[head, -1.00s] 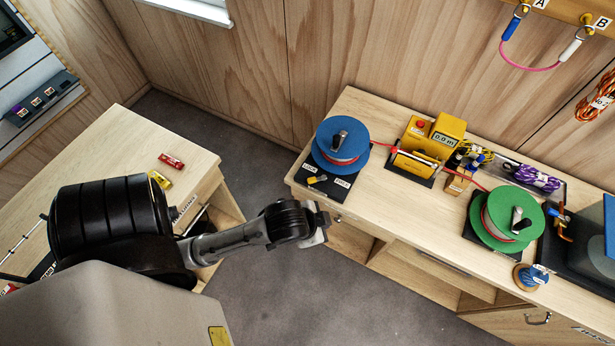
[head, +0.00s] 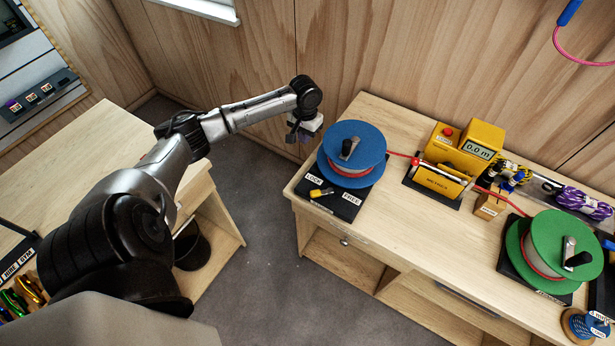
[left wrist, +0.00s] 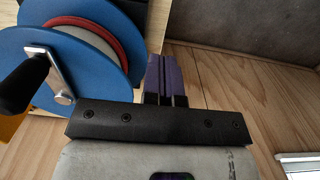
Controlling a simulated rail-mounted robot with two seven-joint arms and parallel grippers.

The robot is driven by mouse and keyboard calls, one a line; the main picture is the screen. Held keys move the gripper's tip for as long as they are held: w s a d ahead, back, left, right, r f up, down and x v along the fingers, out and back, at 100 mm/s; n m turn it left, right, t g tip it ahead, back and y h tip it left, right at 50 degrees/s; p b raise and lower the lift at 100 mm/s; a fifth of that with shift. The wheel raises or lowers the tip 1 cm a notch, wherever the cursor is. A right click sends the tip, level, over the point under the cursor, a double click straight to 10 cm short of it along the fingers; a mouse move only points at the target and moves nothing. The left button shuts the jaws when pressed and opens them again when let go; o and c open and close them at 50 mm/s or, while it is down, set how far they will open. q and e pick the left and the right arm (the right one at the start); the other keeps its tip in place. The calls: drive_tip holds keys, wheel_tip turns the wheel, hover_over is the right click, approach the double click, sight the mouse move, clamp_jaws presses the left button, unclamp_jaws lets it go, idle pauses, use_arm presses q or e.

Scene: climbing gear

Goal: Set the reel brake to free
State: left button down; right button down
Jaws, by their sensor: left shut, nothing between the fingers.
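The blue reel (head: 352,141) with a red line stands on a black base (head: 343,207) at the left end of the bench; it also shows at the upper left of the left wrist view (left wrist: 95,75). The brake lever (head: 321,192), with a yellow handle, is on the base's front part, near the LOCK label (head: 314,180); the FREE label (head: 352,198) is to its right. My left gripper (head: 293,137) is shut and empty, left of the blue reel and apart from it. Its purple fingers (left wrist: 165,76) are together in the left wrist view. The lever is not visible there.
A yellow meter (head: 465,147) reading 0.0 m stands right of the blue reel, with the red line running through to a green reel (head: 548,250). Rope coils (head: 580,200) lie behind. Another table (head: 100,150) is at left. Open floor (head: 260,260) lies between.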

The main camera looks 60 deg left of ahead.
sight(322, 192)
use_arm(q)
drive_tip(key=shift+s+d+f+n+g+h, duration=0.1)
drive_tip(key=shift+s+d+f+n+h, duration=0.4)
drive_tip(key=shift+n, duration=1)
drive_tip(key=shift+w+d+r+n+g+h, duration=0.15)
drive_tip(key=shift+n+h, duration=0.6)
drive_tip(key=shift+n, duration=0.75)
drive_tip(key=shift+s+d+f+n+g+h, duration=0.1)
drive_tip(key=shift+s+d+n+h, duration=0.4)
drive_tip(key=shift+n, duration=1)
drive_tip(key=shift+w+a, duration=0.15)
drive_tip(key=x, duration=1)
drive_tip(key=shift+d+f, duration=0.15)
drive_tip(key=shift+d, duration=0.1)
drive_tip(key=shift+s+d+r, duration=0.1)
drive_tip(key=shift+d, duration=0.4)
drive_tip(key=shift+s+d+r, duration=0.15)
drive_tip(key=shift+d, duration=0.4)
drive_tip(key=shift+s+d, duration=0.2)
drive_tip(key=shift+d, duration=0.65)
